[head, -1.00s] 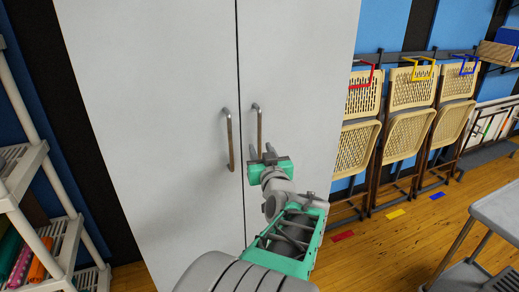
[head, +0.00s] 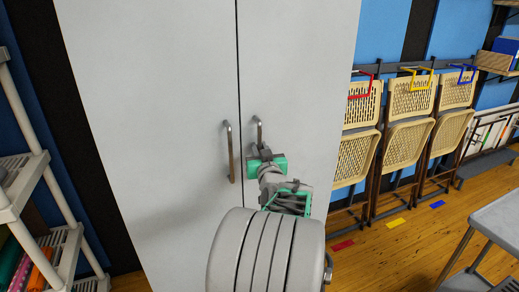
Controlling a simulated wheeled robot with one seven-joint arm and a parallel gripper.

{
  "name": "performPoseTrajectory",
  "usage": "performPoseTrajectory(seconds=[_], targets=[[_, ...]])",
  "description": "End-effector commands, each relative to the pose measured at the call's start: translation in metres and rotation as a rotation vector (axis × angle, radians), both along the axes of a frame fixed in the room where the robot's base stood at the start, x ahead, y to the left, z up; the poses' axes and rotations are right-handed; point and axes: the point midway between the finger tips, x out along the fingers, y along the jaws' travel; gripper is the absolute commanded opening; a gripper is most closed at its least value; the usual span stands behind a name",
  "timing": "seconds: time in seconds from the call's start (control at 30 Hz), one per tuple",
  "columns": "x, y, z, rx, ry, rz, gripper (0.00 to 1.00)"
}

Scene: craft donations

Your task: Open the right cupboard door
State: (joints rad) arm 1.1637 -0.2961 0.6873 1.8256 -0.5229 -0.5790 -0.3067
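The grey-white cupboard has a left door (head: 150,130) and a right door (head: 305,80), parted by a thin dark seam; both look closed. The left door's bar handle (head: 229,152) is vertical and fully visible. The right door's bar handle (head: 259,130) shows only its upper part; its lower part is hidden by my gripper (head: 260,152). My gripper, grey with green parts, is at the lower part of this handle. I cannot tell whether its fingers are closed on the bar. My arm hides the lower right door.
A white shelf rack (head: 50,190) with rolled fabrics stands at the left. Folded chairs (head: 405,135) hang on the wall at the right. A grey table (head: 495,230) is at the lower right.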

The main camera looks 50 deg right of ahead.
Motion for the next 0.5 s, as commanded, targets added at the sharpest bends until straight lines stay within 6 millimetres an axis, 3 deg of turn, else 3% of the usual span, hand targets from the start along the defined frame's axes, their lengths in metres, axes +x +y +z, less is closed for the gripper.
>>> performPoseTrajectory(seconds=[0.2, 0.5], targets=[[0.0000, 0.0001, 0.0000, 0.000, 0.000, 0.000, 0.01], [-0.0001, 0.0002, 0.0000, 0.000, 0.000, 0.000, 0.00]])
